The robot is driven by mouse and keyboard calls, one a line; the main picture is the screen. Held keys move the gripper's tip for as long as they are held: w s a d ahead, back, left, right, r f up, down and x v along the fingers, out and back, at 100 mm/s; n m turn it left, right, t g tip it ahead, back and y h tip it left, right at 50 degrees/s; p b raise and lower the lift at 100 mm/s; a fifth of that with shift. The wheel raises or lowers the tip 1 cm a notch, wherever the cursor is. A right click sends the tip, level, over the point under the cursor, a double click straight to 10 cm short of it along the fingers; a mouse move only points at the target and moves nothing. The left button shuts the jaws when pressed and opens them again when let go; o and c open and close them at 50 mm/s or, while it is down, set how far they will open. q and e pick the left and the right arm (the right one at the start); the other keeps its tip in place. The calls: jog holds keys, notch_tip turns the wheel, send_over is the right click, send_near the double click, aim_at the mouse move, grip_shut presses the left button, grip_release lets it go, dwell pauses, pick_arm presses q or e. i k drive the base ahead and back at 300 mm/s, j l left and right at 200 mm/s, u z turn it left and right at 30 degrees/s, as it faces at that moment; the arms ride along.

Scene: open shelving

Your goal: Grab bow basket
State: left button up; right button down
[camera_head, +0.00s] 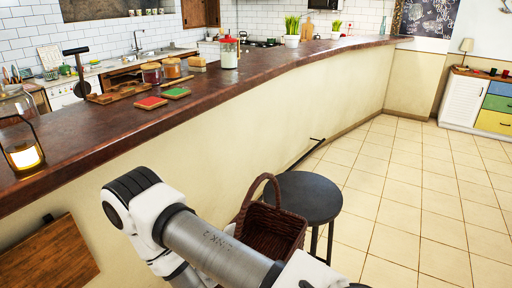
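A dark brown woven basket (272,228) with a tall arched handle shows near the bottom centre. It overlaps the near left part of a round dark stool seat (312,197); I cannot tell whether it rests on the seat or stands in front of it. My white and grey arm crosses the bottom of the view and hides the basket's lower part. Neither gripper's fingers can be made out, so no hold on the basket shows.
A long brown counter (110,130) runs from the left to the back. On it are a glowing lantern (24,156), jars, small boards and potted plants. A wooden panel (48,262) is at lower left. Tiled floor (420,215) is clear on the right.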

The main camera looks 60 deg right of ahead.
aim_at(276, 233)
jog(key=z, duration=0.9)
